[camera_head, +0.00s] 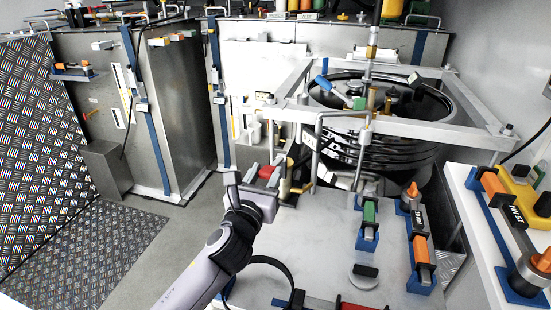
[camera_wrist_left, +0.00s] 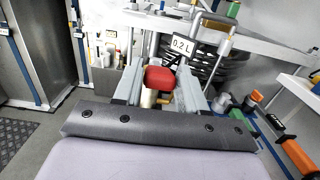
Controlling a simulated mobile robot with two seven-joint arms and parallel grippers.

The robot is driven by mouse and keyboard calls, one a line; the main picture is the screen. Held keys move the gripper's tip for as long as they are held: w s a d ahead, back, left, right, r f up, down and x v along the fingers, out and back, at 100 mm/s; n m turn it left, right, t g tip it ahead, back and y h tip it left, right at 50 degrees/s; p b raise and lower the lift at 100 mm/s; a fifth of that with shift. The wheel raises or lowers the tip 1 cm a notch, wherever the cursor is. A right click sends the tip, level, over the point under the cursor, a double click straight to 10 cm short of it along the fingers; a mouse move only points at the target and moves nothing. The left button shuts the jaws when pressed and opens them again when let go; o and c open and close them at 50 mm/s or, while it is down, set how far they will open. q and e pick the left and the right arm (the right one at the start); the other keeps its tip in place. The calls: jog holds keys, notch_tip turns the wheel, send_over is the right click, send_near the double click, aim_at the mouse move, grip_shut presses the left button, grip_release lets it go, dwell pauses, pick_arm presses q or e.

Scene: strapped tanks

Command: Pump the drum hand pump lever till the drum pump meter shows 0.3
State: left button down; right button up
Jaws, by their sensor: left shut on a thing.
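My left gripper (camera_head: 268,184) reaches over the near left edge of the white bench. It is shut on a red block-shaped grip, which looks like the end of the pump lever (camera_head: 266,172). In the left wrist view the red grip (camera_wrist_left: 160,76) sits between the two grey fingers of my left gripper (camera_wrist_left: 158,84). A pale cylinder shows just below it. The rest of the pump is mostly hidden by my gripper. A small white meter plate (camera_wrist_left: 183,44) behind the grip reads 0.2 L. My right gripper is in neither view.
A metal frame (camera_head: 420,128) around a stack of black rings (camera_head: 405,158) stands behind the bench (camera_head: 320,235). Green and orange tools in blue holders (camera_head: 420,262) stand on the bench's right. Strapped steel tanks (camera_head: 180,110) stand at left. Open floor (camera_head: 185,220) lies between.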

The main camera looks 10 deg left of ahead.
pick_arm(q)
jog(key=shift+s+f, duration=0.15)
jog(key=shift+f, duration=0.5)
jog(key=r+p, duration=0.2)
jog(key=shift+w+r+p, duration=0.1)
jog(key=shift+w+p, duration=0.25)
jog(key=shift+w, duration=0.05)
jog(key=shift+w+r+p, duration=0.25)
jog(key=shift+r+p, duration=0.15)
jog(key=shift+r, duration=0.15)
